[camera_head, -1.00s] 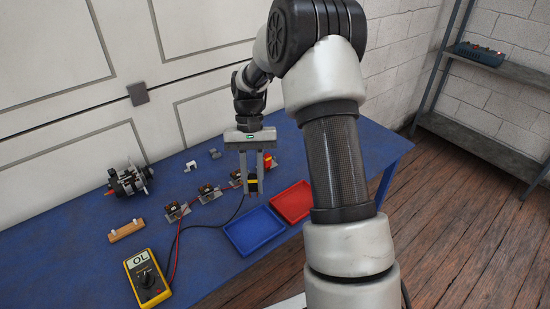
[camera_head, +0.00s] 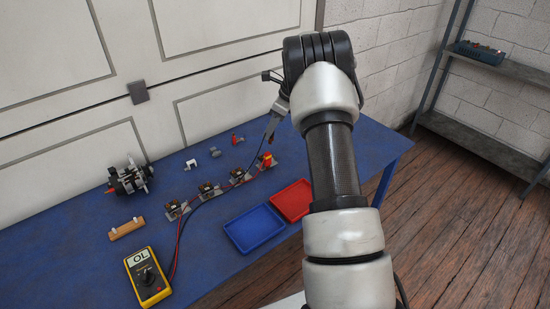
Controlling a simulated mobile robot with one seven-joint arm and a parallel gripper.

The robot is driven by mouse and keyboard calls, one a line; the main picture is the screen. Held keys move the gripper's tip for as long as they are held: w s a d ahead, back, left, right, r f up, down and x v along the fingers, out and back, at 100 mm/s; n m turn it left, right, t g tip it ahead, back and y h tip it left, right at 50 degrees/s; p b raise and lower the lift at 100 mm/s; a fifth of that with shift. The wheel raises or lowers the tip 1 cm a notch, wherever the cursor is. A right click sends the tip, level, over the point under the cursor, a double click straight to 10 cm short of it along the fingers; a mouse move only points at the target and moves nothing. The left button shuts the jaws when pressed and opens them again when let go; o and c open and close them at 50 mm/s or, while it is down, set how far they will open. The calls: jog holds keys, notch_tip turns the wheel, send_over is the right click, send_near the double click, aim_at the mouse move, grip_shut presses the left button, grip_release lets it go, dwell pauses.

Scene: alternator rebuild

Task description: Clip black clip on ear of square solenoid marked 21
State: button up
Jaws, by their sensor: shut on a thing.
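My gripper (camera_head: 270,137) hangs over the back right of the blue table, seen edge-on and partly hidden by my arm. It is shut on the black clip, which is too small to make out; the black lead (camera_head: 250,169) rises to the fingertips. A row of solenoids on grey brackets runs diagonally below it: a left one (camera_head: 174,208), a middle one (camera_head: 208,189) and a right one (camera_head: 239,175). A red and yellow part (camera_head: 267,160) stands at the row's right end, just below the fingertips. The number markings and ears cannot be read.
A yellow multimeter (camera_head: 148,277) reads OL at the front left. A blue tray (camera_head: 236,246) and a red tray (camera_head: 278,202) lie in front of the row. An alternator (camera_head: 130,179), a wooden block (camera_head: 127,229) and small loose parts (camera_head: 191,164) lie behind and left.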

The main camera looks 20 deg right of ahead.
jog(key=w+d+m+t+h, duration=0.1)
jog(key=w+d+m+h, duration=0.1)
jog(key=w+d+m, duration=0.35)
jog(key=shift+m, duration=0.65)
jog(key=f+b, duration=0.1)
jog(key=f, duration=0.2)
jog(key=a+f+b, duration=0.1)
jog(key=f+b, duration=0.1)
jog(key=f, duration=0.2)
jog(key=f+b, duration=0.1)
jog(key=f, duration=0.2)
jog(key=shift+w+a+f, duration=0.3)
jog(key=shift+w+f, duration=0.05)
jog(key=shift+f+b, duration=0.25)
jog(key=shift+b, duration=0.1)
jog(key=shift+f, duration=0.15)
jog(key=shift+f+b, duration=0.6)
jog(key=shift+f, duration=0.45)
jog(key=o, duration=0.8)
jog(key=shift+o, duration=0.2)
